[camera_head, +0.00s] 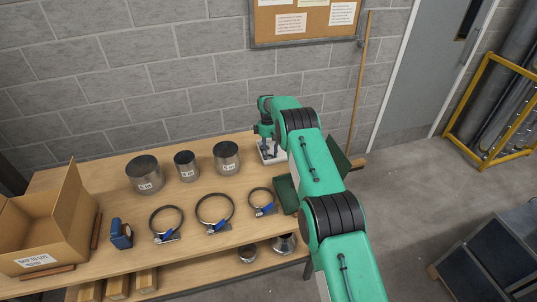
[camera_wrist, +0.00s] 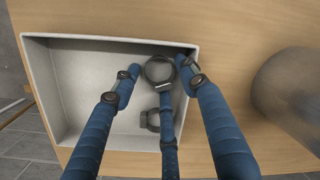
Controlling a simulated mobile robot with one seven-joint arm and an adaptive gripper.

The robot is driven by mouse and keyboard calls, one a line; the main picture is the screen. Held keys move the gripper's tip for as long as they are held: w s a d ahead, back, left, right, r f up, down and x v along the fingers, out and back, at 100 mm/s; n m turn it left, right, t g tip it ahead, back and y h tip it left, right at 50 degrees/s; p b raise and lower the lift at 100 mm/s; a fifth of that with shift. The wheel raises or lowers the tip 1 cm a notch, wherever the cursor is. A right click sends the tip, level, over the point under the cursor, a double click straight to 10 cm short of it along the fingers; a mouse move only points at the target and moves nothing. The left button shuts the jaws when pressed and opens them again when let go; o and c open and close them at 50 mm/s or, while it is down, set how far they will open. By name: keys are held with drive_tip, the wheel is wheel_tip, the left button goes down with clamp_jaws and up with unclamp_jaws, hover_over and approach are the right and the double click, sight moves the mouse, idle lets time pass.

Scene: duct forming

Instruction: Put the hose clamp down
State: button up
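My gripper (camera_wrist: 160,72) has blue fingers with dark joint bands and points down into a light grey tray (camera_wrist: 48,90). In the head view the tray (camera_head: 279,157) is at the bench's back right, with my gripper (camera_head: 269,149) over it. A small dark ring-shaped hose clamp (camera_wrist: 147,73) lies between the fingertips in the wrist view. I cannot tell whether the fingers grip it or it rests on the tray floor. A second small dark clamp (camera_wrist: 144,121) lies in the tray, partly behind the middle finger.
Several metal duct pieces, such as a can (camera_head: 144,174), stand along the bench (camera_head: 110,175). In front lie ring clamps with blue parts (camera_head: 214,212), a blue tool (camera_head: 121,234) and an open cardboard box (camera_head: 50,225). In the wrist view a metal cylinder (camera_wrist: 290,95) stands right of the tray.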

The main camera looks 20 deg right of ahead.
drive_tip(key=shift+r, duration=0.1)
wheel_tip(320, 180, up, 12)
drive_tip(key=w, duration=0.2)
idle(0.7)
drive_tip(key=shift+d+r, duration=0.1)
idle(0.5)
